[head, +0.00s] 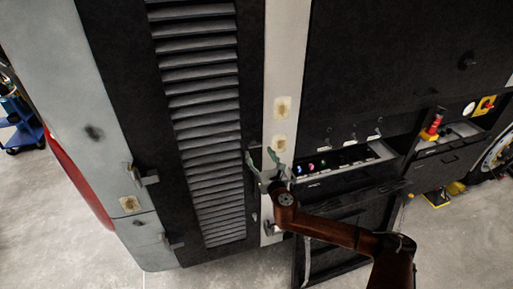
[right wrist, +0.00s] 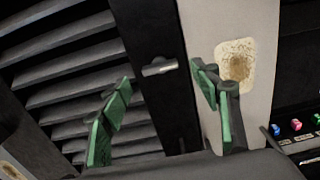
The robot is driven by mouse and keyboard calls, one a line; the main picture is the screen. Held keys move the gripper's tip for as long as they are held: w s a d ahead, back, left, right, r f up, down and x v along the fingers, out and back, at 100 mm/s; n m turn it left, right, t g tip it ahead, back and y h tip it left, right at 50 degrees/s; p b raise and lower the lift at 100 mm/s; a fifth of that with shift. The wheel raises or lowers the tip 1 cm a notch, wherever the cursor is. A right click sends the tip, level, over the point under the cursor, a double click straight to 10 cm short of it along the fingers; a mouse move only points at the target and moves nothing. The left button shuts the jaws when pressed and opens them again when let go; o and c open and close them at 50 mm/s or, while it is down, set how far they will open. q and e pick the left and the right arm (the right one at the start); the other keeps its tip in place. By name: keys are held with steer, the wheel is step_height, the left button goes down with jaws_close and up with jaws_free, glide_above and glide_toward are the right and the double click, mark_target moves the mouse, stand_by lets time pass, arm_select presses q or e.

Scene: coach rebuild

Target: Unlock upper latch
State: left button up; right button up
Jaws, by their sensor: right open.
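A small metallic latch (right wrist: 158,66) sits on the black panel edge beside the louvred grille (right wrist: 70,80). In the right wrist view it shows between my open fingers, beyond their tips; nothing is gripped. My right gripper (head: 261,158) is open, with green finger pads, in front of the strip between the grille (head: 200,110) and the pale pillar (head: 285,60). It also shows in the right wrist view (right wrist: 161,76). In the head view the gripper partly covers the latch area. I cannot tell whether the latch is turned. My left gripper is not in view.
More latch-like fittings (head: 143,175) stick out at the left side of the grille. Right of the pillar is an open compartment with coloured buttons (head: 325,165) and a lowered dark door (head: 340,225). A yellow-brown patch (right wrist: 236,64) marks the pillar. Grey floor (head: 70,240) lies below.

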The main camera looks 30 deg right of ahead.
mark_target(255, 146)
steer(key=shift+x, duration=2.2)
steer(key=shift+c, duration=0.2)
steer(key=c, duration=1.1)
